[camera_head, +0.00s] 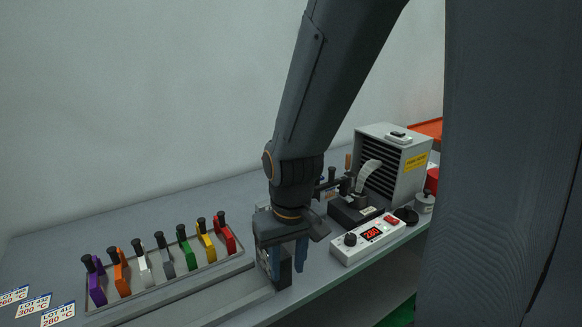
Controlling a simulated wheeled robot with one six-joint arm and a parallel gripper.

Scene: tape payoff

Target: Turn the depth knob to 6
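My gripper (287,262) points down near the front edge of the bench, right of the row of coloured tools. Bluish fingers show on both sides of a dark block (285,276); whether they touch or grip it I cannot tell. A white control box (352,256) with a red display reading 280 stands right of my gripper, apart from it. It carries a black knob (350,239) at its left end and a red switch (391,220) at its right end. I cannot make out a depth scale or the number 6; my gripper and arm may hide one.
A tray (205,274) holds several coloured black-knobbed tools at left. Lot cards (33,306) lie at the front left. A grey slatted unit (408,165) with a pale tape stands behind the control box, beside a dark fixture (345,213). A dark disc (406,215) lies at right.

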